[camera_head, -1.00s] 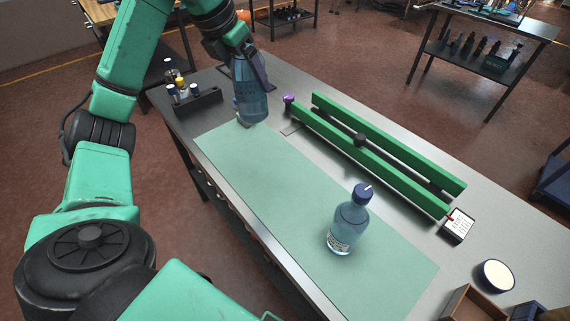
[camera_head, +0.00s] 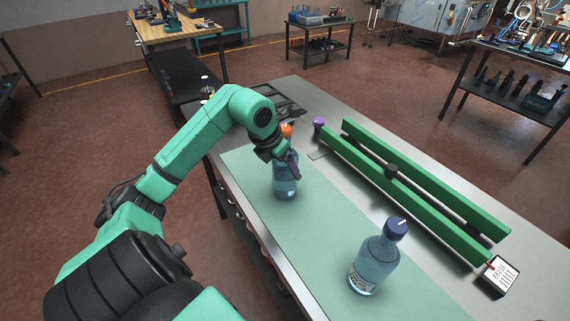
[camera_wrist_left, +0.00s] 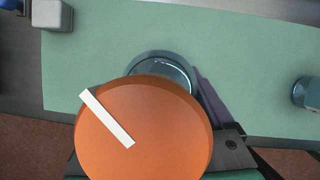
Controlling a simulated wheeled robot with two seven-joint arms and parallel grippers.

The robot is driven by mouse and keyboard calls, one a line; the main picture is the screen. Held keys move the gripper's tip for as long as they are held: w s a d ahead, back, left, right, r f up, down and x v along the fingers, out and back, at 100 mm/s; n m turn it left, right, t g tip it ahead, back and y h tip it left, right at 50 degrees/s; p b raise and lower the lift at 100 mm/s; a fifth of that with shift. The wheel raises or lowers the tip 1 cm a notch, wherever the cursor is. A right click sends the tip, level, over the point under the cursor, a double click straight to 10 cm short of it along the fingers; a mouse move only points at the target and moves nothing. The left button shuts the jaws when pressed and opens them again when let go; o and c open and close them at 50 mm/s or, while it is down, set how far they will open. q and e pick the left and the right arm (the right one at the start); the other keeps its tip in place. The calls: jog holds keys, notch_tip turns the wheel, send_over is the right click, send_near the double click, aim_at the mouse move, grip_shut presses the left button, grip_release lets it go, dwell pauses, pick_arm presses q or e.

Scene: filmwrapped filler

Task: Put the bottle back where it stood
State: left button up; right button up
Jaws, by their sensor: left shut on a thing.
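My left gripper (camera_head: 284,163) is shut on a clear blue bottle (camera_head: 286,186) with an orange cap (camera_head: 286,130). The bottle is upright over the far part of the green mat (camera_head: 323,229); I cannot tell whether its base touches the mat. In the left wrist view the orange cap (camera_wrist_left: 145,135) fills the lower middle and hides most of the bottle (camera_wrist_left: 163,64). A second bottle (camera_head: 374,265), with a dark blue cap, stands nearer on the mat; part of it shows at the right edge of the wrist view (camera_wrist_left: 308,93). My right gripper is not in view.
Two long green rails (camera_head: 418,178) lie along the table's right side. A small white card-like block (camera_head: 499,274) is at their near end. A dark tray (camera_head: 285,112) lies at the far end. The mat between the two bottles is clear.

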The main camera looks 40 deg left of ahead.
pick_arm(q)
jog(key=shift+f+b, duration=0.2)
jog(key=shift+b, duration=0.1)
jog(key=o, duration=1.4)
jog(key=shift+r, duration=0.1)
jog(key=shift+o, duration=0.2)
jog(key=shift+r+p, duration=0.25)
jog(key=shift+p, duration=0.15)
jog(key=b+v, duration=0.2)
jog(key=v, duration=0.9)
jog(key=shift+s+r, duration=0.25)
jog(key=shift+r, duration=0.1)
